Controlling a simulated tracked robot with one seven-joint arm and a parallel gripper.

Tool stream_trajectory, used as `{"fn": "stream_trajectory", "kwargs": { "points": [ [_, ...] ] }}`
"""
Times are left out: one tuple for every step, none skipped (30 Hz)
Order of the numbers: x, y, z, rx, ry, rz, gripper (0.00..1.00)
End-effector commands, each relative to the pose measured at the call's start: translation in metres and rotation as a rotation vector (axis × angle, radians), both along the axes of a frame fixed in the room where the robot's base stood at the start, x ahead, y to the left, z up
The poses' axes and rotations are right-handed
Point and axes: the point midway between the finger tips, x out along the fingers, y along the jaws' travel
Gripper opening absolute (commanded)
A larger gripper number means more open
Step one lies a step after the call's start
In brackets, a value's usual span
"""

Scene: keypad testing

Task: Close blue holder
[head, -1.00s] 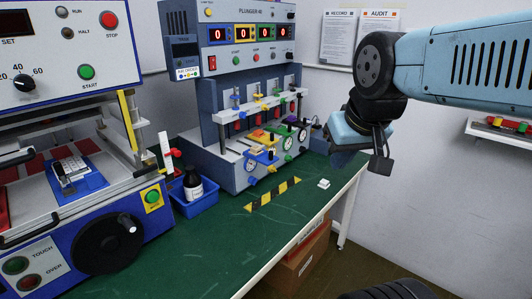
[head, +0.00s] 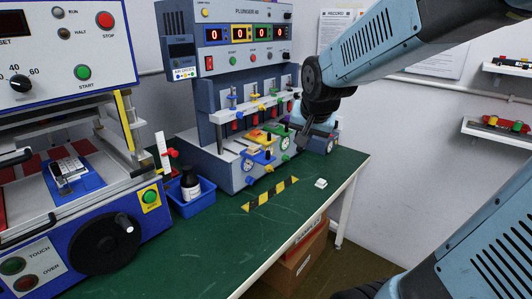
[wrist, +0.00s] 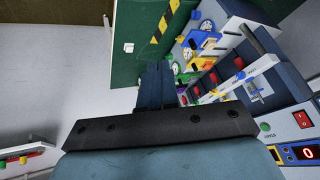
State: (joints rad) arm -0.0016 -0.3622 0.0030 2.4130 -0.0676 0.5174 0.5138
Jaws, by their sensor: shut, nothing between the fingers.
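The blue holder (head: 263,158) is at the front of the plunger test machine (head: 205,150) in the head view. It juts out toward the front edge, with a yellow holder (head: 257,135) behind it. The blue holder also shows in the wrist view (wrist: 205,41), small and at an angle. My gripper (head: 303,141) is to the right of the blue holder, apart from it, in front of the machine's right end. Its fingers show together and empty in the wrist view (wrist: 155,80).
A black-and-yellow striped strip (head: 271,194) and a small white block (head: 320,183) lie on the green table (head: 225,240). A blue bin (head: 195,207) with a dark bottle stands left of the machine. The oven press (head: 100,240) fills the left.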

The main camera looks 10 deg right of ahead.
Motion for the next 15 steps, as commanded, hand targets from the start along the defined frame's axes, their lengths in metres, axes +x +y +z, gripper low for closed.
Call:
{"fn": "stream_trajectory", "kwargs": {
  "points": [
    [0.015, -0.001, -0.009, 0.020, -0.001, -0.033, 0.00],
    [0.024, -0.001, -0.013, 0.035, -0.007, -0.056, 0.00],
    [0.036, -0.001, -0.019, 0.053, -0.015, -0.084, 0.00],
    [0.045, -0.001, -0.024, 0.067, -0.021, -0.106, 0.00],
    [0.053, -0.002, -0.028, 0.081, -0.027, -0.126, 0.00],
    [0.063, -0.002, -0.035, 0.099, -0.034, -0.153, 0.00],
    [0.071, -0.002, -0.039, 0.113, -0.039, -0.172, 0.00],
    [0.078, -0.002, -0.044, 0.126, -0.044, -0.191, 0.00],
    [0.086, -0.002, -0.049, 0.143, -0.052, -0.212, 0.00],
    [0.092, -0.002, -0.053, 0.154, -0.056, -0.227, 0.00],
    [0.097, -0.002, -0.057, 0.164, -0.060, -0.241, 0.00],
    [0.103, -0.002, -0.061, 0.176, -0.064, -0.255, 0.00],
    [0.107, -0.002, -0.064, 0.185, -0.068, -0.267, 0.00],
    [0.110, -0.002, -0.067, 0.192, -0.070, -0.276, 0.00],
    [0.113, -0.002, -0.069, 0.200, -0.074, -0.285, 0.00]
  ]
}}
